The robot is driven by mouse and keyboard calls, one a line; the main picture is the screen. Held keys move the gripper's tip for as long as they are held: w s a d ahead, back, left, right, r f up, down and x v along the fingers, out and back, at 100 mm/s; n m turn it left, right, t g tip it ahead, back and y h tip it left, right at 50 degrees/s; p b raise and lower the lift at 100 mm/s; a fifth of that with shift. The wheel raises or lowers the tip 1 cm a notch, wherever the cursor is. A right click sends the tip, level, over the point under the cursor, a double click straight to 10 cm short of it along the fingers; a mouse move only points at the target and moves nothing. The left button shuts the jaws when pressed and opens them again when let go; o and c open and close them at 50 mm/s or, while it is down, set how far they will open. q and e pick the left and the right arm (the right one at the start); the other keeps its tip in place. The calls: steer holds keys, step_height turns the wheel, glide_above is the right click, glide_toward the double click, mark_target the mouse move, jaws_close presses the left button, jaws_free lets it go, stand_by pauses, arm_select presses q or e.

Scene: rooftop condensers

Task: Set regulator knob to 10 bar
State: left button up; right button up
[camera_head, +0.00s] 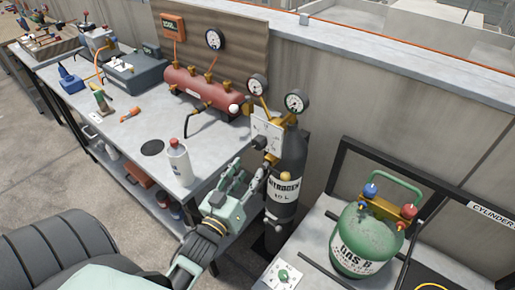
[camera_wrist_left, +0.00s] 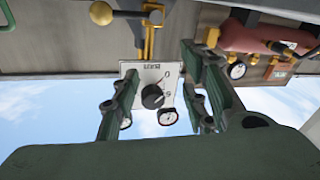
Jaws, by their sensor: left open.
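The regulator knob (camera_head: 259,142) is a round black knob on a pale dial plate (camera_head: 268,130) fixed at the top of the black nitrogen cylinder (camera_head: 286,180). In the left wrist view the knob (camera_wrist_left: 152,96) sits on the plate (camera_wrist_left: 160,73), with a pale mark on its face; the scale is too small to read. My left gripper (camera_head: 250,170) is open and empty, just below and in front of the knob, apart from it. In the left wrist view its fingers (camera_wrist_left: 160,75) frame the plate on both sides. My right gripper is not in view.
Two gauges (camera_head: 295,102) stand above the plate. A white bottle (camera_head: 178,160) is on the bench (camera_head: 150,120) left of my gripper. A red manifold (camera_head: 207,88) lies behind. A green gas cylinder (camera_head: 367,240) stands at the right.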

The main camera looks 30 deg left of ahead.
mark_target(258, 147)
arm_select(q)
steer(key=w+r+t, duration=0.1)
steer(key=r, duration=0.1)
steer(key=w+r+t+h+p, duration=0.1)
steer(key=r, duration=0.1)
steer(key=w+r+t, duration=0.2)
steer(key=shift+d+r+h+p, duration=0.1)
steer(key=shift+r+h+p, duration=0.1)
steer(key=shift+h+p, duration=0.2)
steer(key=shift+w+r, duration=0.1)
steer(key=shift+w, duration=0.55)
jaws_close()
steer(key=shift+m, duration=0.3)
